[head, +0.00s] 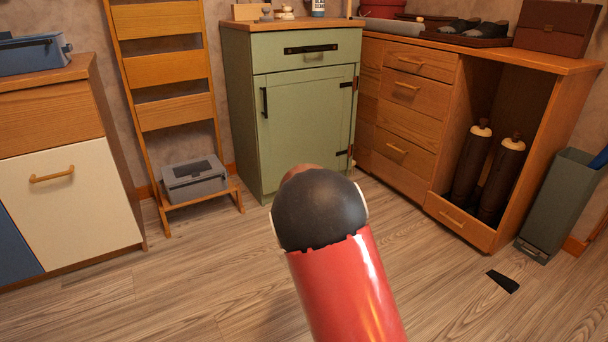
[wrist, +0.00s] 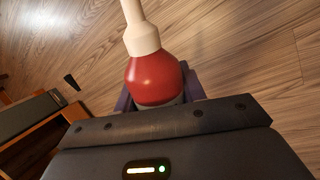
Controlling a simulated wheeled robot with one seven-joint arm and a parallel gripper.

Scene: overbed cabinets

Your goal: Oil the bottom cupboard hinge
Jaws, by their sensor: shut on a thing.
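The green cupboard (head: 303,125) stands at the back centre of the head view, its door closed with a black handle on the left. The bottom hinge (head: 342,153) is a black strap low on the door's right edge. A similar top hinge (head: 347,85) sits above it. In the wrist view my gripper (wrist: 160,94) is shut on a red bulb-shaped oiler (wrist: 155,75) with a cream collar and narrow spout, pointing away from the gripper over the floor. In the head view my red arm hides the gripper and oiler.
A wooden drawer unit (head: 408,105) adjoins the cupboard on the right, with two dark bottles in its open bay. A grey-green bin (head: 560,205) stands farther right. A ladder shelf (head: 167,75) holds a grey box (head: 195,182). Wooden floor before the cupboard is clear; a dark flat piece (head: 503,281) lies right.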

